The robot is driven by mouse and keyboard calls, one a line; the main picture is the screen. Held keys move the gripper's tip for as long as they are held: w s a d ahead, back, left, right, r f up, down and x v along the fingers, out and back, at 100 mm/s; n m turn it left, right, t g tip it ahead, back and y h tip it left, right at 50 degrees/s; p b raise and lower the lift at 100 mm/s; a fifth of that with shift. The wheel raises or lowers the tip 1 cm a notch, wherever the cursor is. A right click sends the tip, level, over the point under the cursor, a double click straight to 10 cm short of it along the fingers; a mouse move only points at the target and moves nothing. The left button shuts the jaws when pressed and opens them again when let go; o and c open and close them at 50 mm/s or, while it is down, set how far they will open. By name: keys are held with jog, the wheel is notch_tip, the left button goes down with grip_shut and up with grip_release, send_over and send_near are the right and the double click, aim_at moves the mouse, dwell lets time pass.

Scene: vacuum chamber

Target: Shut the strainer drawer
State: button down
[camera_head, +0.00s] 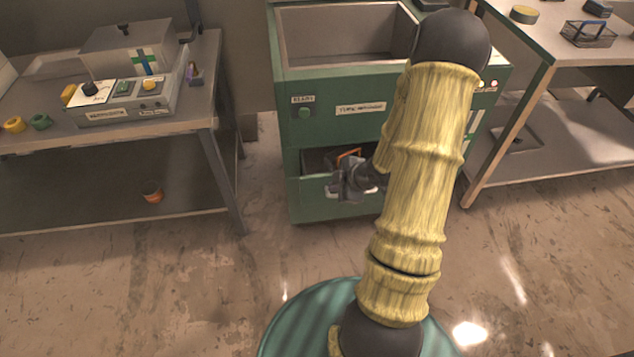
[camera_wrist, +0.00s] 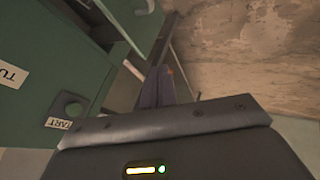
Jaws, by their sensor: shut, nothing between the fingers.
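The strainer drawer (camera_head: 312,200) is the low green drawer in the front of the green machine in the head view. It stands at least partly open, with its dark inside showing above the front panel. A thing with an orange handle (camera_head: 349,154) shows inside it, partly hidden by my gripper. My gripper (camera_head: 340,190) is shut and empty, at the drawer's front near its top edge. I cannot tell whether it touches the drawer. In the wrist view the closed fingers (camera_wrist: 163,82) point away, beside the green machine. My arm hides the drawer's right part.
The green machine (camera_head: 335,128) has an open basin (camera_head: 345,35) on top and a front button (camera_head: 304,113). A bench (camera_head: 205,110) with a control box stands left, another table (camera_head: 540,45) right. An orange cup (camera_head: 152,192) sits on the left bench's low shelf. Floor in front is clear.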

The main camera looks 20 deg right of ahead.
jog(key=b, duration=0.3)
send_near(309, 183)
notch_tip(309, 183, down, 4)
jog(key=s+a, duration=0.2)
jog(key=w, duration=0.1)
jog(key=w+d, duration=0.1)
jog(key=w, duration=0.1)
jog(key=shift+w+r, duration=0.1)
jog(key=shift+w, duration=0.6)
